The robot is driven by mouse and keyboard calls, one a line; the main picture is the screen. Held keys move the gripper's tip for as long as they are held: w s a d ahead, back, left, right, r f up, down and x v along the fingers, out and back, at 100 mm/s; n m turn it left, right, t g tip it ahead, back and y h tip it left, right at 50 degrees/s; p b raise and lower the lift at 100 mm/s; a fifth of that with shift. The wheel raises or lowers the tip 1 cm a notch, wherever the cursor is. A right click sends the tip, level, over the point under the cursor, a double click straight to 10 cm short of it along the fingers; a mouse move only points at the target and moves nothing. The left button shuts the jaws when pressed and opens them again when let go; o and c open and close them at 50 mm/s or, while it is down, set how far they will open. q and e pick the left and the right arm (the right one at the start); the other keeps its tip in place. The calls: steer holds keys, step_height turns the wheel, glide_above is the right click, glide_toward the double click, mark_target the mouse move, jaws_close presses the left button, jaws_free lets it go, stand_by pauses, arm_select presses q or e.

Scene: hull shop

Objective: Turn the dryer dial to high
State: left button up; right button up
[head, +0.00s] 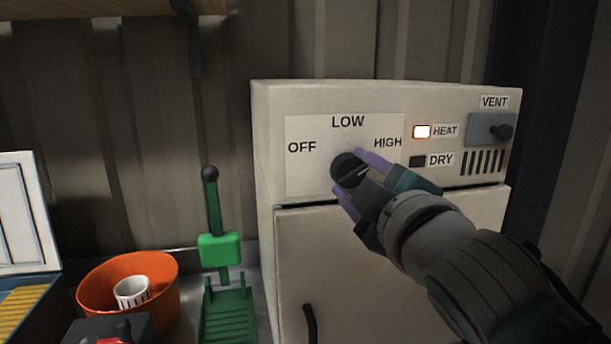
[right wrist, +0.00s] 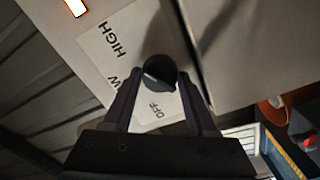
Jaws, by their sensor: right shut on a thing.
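The dryer dial (head: 346,168) is a round black knob on the white label plate (head: 300,175) of the cream dryer (head: 385,235). OFF is printed left of it, LOW above and HIGH to the upper right. A thin pale line shows on the knob, but I cannot tell which label it marks. My right gripper (head: 360,178) is shut on the dial, one finger on either side. In the right wrist view the dial (right wrist: 159,70) sits between the fingertips, with HIGH and OFF readable and LOW partly hidden by a finger. My left gripper is not in view.
The HEAT lamp (head: 422,132) glows and the DRY lamp (head: 417,161) is dark. A VENT lever (head: 501,132) sits at the panel's right. A green press (head: 220,250), an orange bowl (head: 158,267) with a white cup (head: 131,291), and a blue-edged case (head: 28,215) stand to the left.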

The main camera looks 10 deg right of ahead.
stand_by(0.3)
steer(key=o, duration=1.4)
steer(key=shift+c, duration=0.2)
steer(key=s+b, duration=0.1)
steer(key=s, duration=0.9)
steer(key=shift+d+b, duration=0.15)
steer(key=shift+b, duration=0.15)
